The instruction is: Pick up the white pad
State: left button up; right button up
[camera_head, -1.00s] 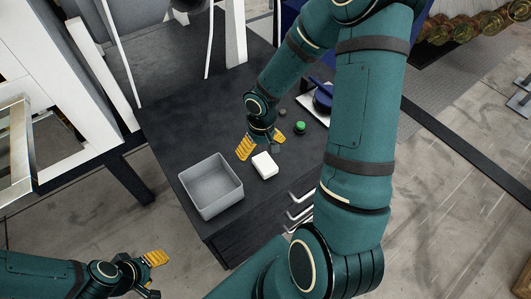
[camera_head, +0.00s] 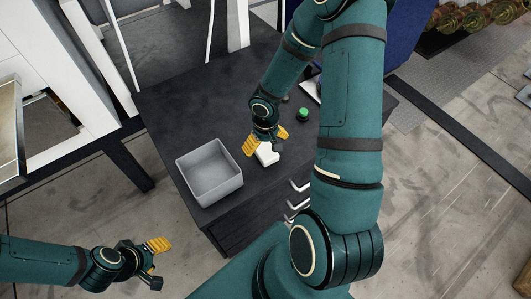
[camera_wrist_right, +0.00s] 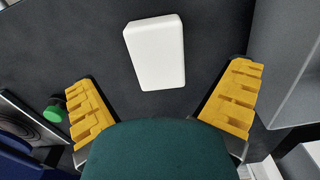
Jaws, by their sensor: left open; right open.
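The white pad (camera_head: 267,157) lies on the dark cabinet top (camera_head: 174,120), right of the grey bin. In the right wrist view the pad (camera_wrist_right: 156,52) is fully visible, flat and slightly tilted, ahead of the fingers. My right gripper (camera_head: 266,143) is open above the pad and partly covers it in the head view. In the right wrist view its yellow fingers (camera_wrist_right: 160,107) are spread wide with nothing between them. My left gripper (camera_head: 157,261) is open and empty over the floor at the lower left.
A grey open bin (camera_head: 209,203) stands left of the pad; its wall (camera_wrist_right: 292,85) shows in the wrist view. A green button (camera_head: 303,114) is behind and to the right. Drawer handles (camera_head: 297,200) protrude from the cabinet front.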

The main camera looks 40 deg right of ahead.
aim_at(266, 150)
notch_tip(266, 150, down, 5)
jog(key=shift+w+d+r+b, duration=0.1)
jog(key=shift+d+r+b, duration=0.05)
jog(key=shift+b, duration=0.55)
jog(key=c, duration=1.1)
